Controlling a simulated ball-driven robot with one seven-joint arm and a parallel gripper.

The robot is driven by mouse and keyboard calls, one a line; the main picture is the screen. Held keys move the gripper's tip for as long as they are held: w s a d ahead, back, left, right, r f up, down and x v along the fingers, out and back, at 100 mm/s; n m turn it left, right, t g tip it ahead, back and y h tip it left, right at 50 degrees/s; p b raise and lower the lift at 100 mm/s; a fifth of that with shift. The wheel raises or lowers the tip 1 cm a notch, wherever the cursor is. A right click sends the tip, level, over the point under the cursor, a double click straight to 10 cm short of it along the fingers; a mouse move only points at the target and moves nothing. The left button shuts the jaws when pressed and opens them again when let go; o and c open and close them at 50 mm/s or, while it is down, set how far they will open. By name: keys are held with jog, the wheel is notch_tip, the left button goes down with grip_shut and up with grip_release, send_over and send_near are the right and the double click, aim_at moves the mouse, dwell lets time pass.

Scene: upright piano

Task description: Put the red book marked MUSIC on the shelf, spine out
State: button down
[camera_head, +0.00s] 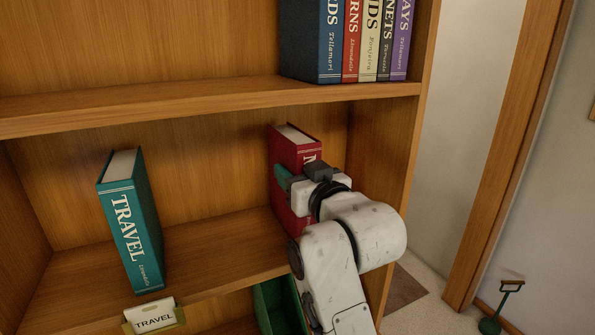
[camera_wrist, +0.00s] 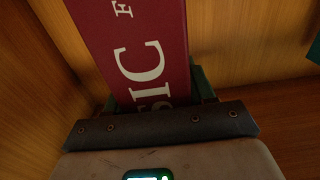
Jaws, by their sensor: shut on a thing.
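The red book (camera_head: 297,155) stands upright inside the middle shelf bay, near the right side wall. Its spine faces out toward me, partly hidden by my gripper in the head view. In the wrist view, the red book (camera_wrist: 140,50) fills the upper middle, with the letters "SIC" on its spine. My gripper (camera_head: 292,182) is shut on the book, with a green finger pad along its left side. The shelf board (camera_head: 215,255) shows to the left of the book. Whether the book's lower edge touches the board is hidden behind my gripper and arm.
A teal TRAVEL book (camera_head: 133,225) stands at the left of the same bay, above a TRAVEL label (camera_head: 154,317). The board between the two books is clear. Several books (camera_head: 350,40) stand on the shelf above. A green object (camera_head: 278,305) shows below the board.

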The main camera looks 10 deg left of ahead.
jog(key=shift+f, duration=0.25)
jog(key=c, duration=0.6)
grip_release()
jog(key=shift+o, duration=1.4)
jog(key=shift+f, duration=0.1)
jog(key=b+v, duration=0.3)
jog(key=v, duration=0.8)
jog(key=s+d+f+m+g+h, duration=0.1)
jog(key=s+d+f+g+h, duration=0.15)
jog(key=d+f, duration=0.45)
jog(key=s+d+f+m+g+h, duration=0.1)
jog(key=s+d+f+m+h, duration=0.2)
jog(key=f, duration=0.9)
jog(key=s+d+f+g+h, duration=0.1)
jog(key=s+d+f+g, duration=0.15)
jog(key=d+f, duration=0.5)
jog(key=s+d+f+m+g+h, duration=0.1)
jog(key=s+d+f, duration=0.3)
jog(key=s, duration=0.5)
jog(key=s+d+f+m+g+h, duration=0.1)
jog(key=s+d+f+g, duration=0.3)
jog(key=s+f, duration=0.4)
jog(key=s+d+f+m+g+h, duration=0.1)
jog(key=s+d+f+g, duration=0.2)
jog(key=s+f, duration=0.3)
jog(key=s+d, duration=0.1)
jog(key=s, duration=0.4)
jog(key=shift+d+f+h, duration=0.25)
jog(key=shift+f+h, duration=0.1)
jog(key=shift+f, duration=0.05)
